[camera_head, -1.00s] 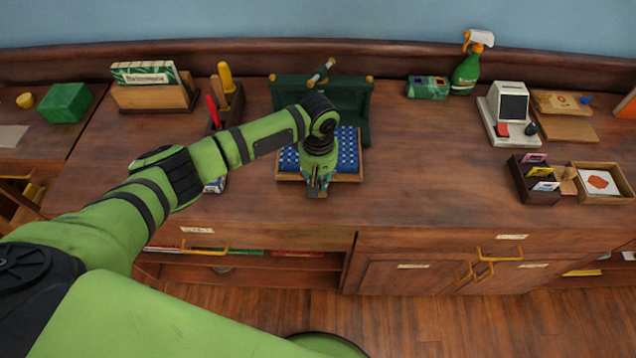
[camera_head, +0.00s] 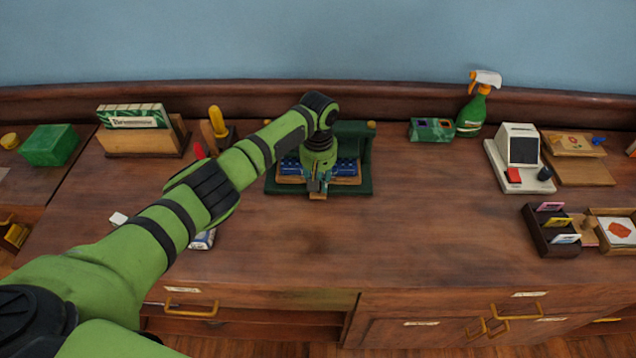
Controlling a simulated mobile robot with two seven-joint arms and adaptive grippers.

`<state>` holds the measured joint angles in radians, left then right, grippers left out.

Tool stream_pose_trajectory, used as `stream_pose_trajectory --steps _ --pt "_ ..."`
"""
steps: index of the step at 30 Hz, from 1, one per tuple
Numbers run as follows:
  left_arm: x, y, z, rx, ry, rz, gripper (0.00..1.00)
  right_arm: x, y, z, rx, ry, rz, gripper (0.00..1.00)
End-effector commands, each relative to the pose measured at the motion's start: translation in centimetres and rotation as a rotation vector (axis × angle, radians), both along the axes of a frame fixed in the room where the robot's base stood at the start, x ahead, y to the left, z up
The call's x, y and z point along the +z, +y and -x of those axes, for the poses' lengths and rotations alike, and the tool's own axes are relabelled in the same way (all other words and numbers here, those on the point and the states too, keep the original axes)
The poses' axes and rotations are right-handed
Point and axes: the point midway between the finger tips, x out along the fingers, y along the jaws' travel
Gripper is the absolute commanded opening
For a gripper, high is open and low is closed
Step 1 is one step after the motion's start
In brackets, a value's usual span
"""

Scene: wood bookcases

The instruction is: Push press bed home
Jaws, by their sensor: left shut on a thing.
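The dark green press (camera_head: 364,150) stands on the wooden counter near the back wall. Its bed (camera_head: 348,171), a wooden-edged tray with a blue patterned top, sits within the green frame, whose base lip shows along the front and side. My left gripper (camera_head: 318,188) points down at the bed's front edge, shut on the bed. The arm hides the middle of the bed and much of the press behind it. My right gripper is out of view.
Left of the press are a tool holder (camera_head: 219,135) and a card rack (camera_head: 150,140). To the right stand a green box (camera_head: 431,130), spray bottle (camera_head: 473,112), card terminal (camera_head: 519,152) and dark card holder (camera_head: 549,230). The counter (camera_head: 400,220) before the press is clear.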

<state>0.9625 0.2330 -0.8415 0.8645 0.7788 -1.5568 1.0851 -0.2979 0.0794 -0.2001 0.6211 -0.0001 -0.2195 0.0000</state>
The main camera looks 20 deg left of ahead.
Motion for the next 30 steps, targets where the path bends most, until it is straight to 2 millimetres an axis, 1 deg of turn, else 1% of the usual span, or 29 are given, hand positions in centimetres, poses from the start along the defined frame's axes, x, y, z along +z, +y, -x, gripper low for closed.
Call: stream_pose_trajectory --steps 1,8,9,10,11,20,23,26,30 --pt "0.1 0.2 -0.3 0.002 -0.01 -0.002 0.0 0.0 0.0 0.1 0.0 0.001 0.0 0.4" --pt "0.2 0.2 -0.4 0.002 -0.013 -0.003 0.0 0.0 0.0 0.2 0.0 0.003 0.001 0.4" --pt "0.2 0.2 -0.4 0.003 -0.014 -0.003 0.32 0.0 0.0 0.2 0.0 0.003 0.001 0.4" --pt "0.3 0.2 -0.4 0.003 -0.014 -0.003 0.44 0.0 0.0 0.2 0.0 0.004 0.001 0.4" --pt "0.3 0.2 -0.4 0.002 -0.013 -0.003 0.48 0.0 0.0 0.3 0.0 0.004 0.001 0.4" --pt "0.2 0.1 -0.2 0.001 -0.008 -0.001 0.48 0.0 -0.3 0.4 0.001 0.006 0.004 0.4" --pt "0.7 0.1 -0.3 0.0 -0.009 0.0 0.48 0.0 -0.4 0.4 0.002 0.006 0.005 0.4" --pt "2.0 0.1 -0.3 0.0 -0.011 0.001 0.48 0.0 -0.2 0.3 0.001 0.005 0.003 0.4" --pt "4.9 0.1 -0.4 0.001 -0.013 0.0 0.48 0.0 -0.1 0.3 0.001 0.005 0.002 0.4"
